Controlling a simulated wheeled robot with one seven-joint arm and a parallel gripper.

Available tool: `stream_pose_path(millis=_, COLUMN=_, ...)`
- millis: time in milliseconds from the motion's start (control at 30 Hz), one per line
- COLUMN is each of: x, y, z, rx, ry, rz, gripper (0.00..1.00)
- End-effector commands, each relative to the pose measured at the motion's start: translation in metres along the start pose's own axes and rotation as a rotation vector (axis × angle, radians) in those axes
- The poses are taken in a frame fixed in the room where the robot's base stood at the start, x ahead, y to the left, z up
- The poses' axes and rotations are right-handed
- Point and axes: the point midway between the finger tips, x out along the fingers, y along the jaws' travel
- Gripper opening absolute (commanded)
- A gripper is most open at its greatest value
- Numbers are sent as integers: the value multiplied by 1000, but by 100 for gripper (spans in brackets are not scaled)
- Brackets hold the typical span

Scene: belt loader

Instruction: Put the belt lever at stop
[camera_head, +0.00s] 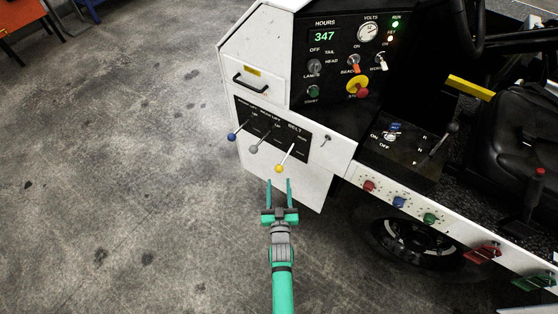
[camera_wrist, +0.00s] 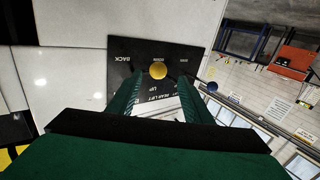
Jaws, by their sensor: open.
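The belt lever is a pale rod with a yellow knob (camera_head: 279,169) on a black panel (camera_head: 292,137) labelled BELT, on the white loader's side. It is the rightmost of three levers and tilts down and outward. My gripper (camera_head: 279,182) is open and empty just below the yellow knob, with its fingers pointing towards it. In the wrist view the yellow knob (camera_wrist: 157,71) shows ahead, between and beyond the fingertips (camera_wrist: 158,76). The panel there reads BACK on the left; the word behind the knob is too small to read surely.
A grey-knobbed lever (camera_head: 253,149) and a blue-knobbed lever (camera_head: 232,136) stand to the left of the belt lever. The dashboard (camera_head: 340,65) with gauge and switches is above. A row of coloured knobs (camera_head: 399,202) lies at right. The concrete floor (camera_head: 120,160) at left is clear.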

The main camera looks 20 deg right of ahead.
Motion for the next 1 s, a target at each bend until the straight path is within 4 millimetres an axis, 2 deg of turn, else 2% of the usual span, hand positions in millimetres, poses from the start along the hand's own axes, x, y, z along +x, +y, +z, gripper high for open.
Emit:
stream_pose_path(millis=267, x=26, y=3, z=-2, rx=0, ry=6, rz=7, gripper=46)
stream_pose_path(millis=700, x=96, y=4, z=-2, rx=0, ry=5, rz=7, gripper=46)
stream_pose_path(millis=1000, x=118, y=4, z=-2, rx=1, ry=5, rz=6, gripper=46)
